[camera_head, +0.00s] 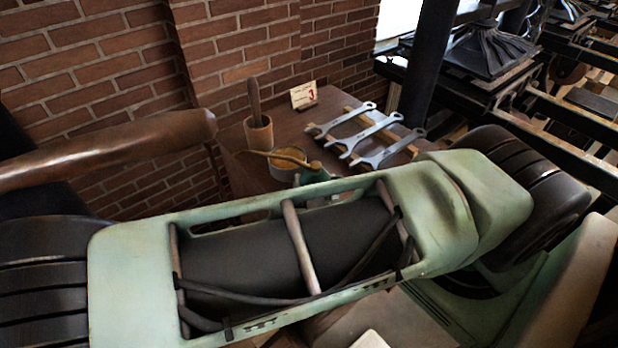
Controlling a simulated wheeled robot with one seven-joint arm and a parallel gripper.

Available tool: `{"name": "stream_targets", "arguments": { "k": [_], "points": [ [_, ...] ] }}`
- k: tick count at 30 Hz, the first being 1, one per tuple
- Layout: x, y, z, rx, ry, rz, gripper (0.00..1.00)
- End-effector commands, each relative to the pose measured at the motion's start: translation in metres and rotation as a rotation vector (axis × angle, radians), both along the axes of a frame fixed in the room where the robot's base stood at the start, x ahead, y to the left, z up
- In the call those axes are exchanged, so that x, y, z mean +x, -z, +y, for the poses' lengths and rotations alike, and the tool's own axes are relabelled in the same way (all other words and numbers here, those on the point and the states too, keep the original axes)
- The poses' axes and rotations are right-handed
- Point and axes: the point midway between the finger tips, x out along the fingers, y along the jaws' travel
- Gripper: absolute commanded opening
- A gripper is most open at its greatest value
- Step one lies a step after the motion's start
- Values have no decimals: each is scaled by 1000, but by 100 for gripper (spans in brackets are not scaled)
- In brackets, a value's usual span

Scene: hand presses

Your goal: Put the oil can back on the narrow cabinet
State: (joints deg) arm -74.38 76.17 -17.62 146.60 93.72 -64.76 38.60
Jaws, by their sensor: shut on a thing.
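A dark wooden cabinet top (232,166) stands against the brick wall, beyond my arm. A green object with a brass-coloured tip (316,174), which looks like the oil can, shows just above my arm's upper edge. A thin brass-coloured spout seems to run from it to the left, across a round tin. Its lower part is hidden behind my arm, so I cannot tell whether it rests on the cabinet or is held above it. My green arm link fills the foreground. My gripper is hidden and its jaws do not show.
On the cabinet top are a tin with orange contents (287,153), a wooden cup (258,134) holding a handle, a small card (304,95) and several wrenches (372,135). A brown bar (110,155) crosses at left. Black presses (492,52) stand at right.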

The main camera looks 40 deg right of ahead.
Motion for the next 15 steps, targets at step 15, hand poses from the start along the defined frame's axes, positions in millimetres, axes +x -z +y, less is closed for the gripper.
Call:
{"name": "stream_targets", "arguments": {
  "k": [15],
  "points": [
    [1, 4, -1, -1, 0, -1, 20]
  ]
}}
